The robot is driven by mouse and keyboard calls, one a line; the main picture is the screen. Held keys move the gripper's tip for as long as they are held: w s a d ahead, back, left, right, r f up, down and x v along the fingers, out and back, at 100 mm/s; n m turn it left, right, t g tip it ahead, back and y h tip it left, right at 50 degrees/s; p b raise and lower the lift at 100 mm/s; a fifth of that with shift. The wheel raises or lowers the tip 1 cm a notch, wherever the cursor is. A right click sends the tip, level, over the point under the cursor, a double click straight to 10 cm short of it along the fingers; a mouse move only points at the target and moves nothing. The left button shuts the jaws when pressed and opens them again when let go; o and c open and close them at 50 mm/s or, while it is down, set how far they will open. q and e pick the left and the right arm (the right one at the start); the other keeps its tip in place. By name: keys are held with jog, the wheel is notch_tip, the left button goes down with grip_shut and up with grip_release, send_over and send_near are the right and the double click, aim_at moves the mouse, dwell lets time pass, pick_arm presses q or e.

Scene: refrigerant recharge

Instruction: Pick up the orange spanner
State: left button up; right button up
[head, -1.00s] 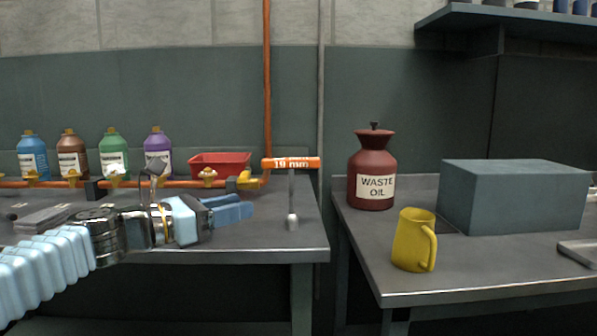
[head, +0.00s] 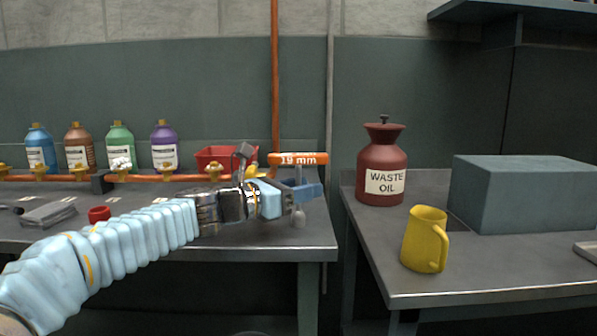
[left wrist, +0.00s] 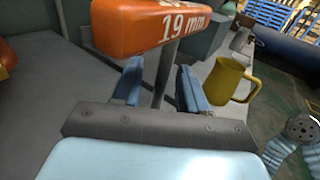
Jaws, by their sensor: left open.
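The orange spanner (head: 298,159) stands upright near the right edge of the left bench. It has an orange crossbar handle marked "19 mm" and a grey shaft. It also shows in the left wrist view (left wrist: 155,27), its handle above my fingers. My left gripper (head: 305,192) is open, with its blue fingers at the shaft just below the handle. In the left wrist view the shaft stands between the two fingers of my left gripper (left wrist: 157,85), with gaps visible at both sides. The spanner's lower end shows below the fingers in the head view. My right gripper is not identifiable in the head view.
A red tray (head: 222,158) and several bottles stand behind on the left bench, with an orange pipe in front. A waste oil can (head: 381,165), a yellow jug (head: 425,240) and a grey box (head: 520,195) stand on the right bench. A gap separates the benches.

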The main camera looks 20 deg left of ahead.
pick_arm(q)
jog(key=shift+w+d, duration=0.25)
jog(key=shift+w, duration=0.1)
jog(key=shift+c, duration=0.2)
grip_shut()
notch_tip(320, 180, up, 10)
jog(key=p, duration=0.4)
